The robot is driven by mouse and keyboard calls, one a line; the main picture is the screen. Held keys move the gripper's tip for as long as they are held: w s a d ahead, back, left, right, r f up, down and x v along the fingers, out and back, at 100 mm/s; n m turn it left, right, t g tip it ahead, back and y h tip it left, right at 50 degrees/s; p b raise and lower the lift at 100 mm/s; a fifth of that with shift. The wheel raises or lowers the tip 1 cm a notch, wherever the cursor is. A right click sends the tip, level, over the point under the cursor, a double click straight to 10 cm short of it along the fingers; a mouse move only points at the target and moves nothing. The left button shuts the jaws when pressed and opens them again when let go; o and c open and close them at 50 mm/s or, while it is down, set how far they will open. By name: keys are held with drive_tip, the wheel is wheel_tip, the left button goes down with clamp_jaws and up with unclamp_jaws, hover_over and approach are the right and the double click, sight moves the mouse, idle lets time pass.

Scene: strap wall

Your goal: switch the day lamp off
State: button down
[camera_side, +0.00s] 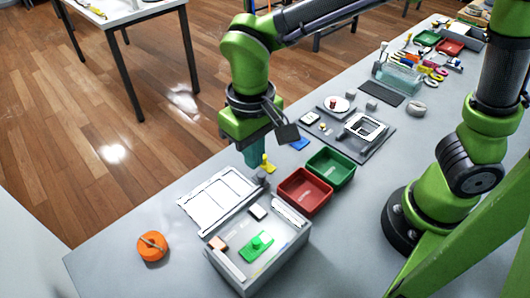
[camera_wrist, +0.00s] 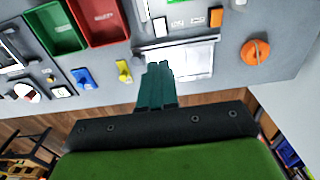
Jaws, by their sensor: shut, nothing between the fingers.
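My gripper (camera_side: 254,153) points down above the table, near the hinged white lid of an open grey box; its teal fingers are shut and empty, and they show in the wrist view (camera_wrist: 160,82). No part carries a readable day lamp label. A dark grey board (camera_side: 372,143) behind the trays carries a white disc (camera_side: 338,104) with a dark red piece on it, a white square plate (camera_side: 310,118) and a small yellow part (camera_side: 323,127). The disc (camera_wrist: 26,92) and plate (camera_wrist: 60,92) also show in the wrist view. My gripper is apart from them. I cannot tell which is the lamp or its switch.
The open grey box (camera_side: 290,250) holds a green piece (camera_side: 257,245). Red (camera_side: 306,205) and green (camera_side: 343,159) trays stand beside it. A yellow piece (camera_side: 268,165) and blue piece (camera_side: 299,143) are near my gripper. An orange round thing (camera_side: 152,254) sits at left.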

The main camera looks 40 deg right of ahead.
sight(255, 207)
drive_tip(key=shift+f, duration=0.1)
wheel_tip(255, 207, down, 14)
drive_tip(key=shift+r, duration=0.1)
idle(0.5)
drive_tip(key=shift+w, duration=0.1)
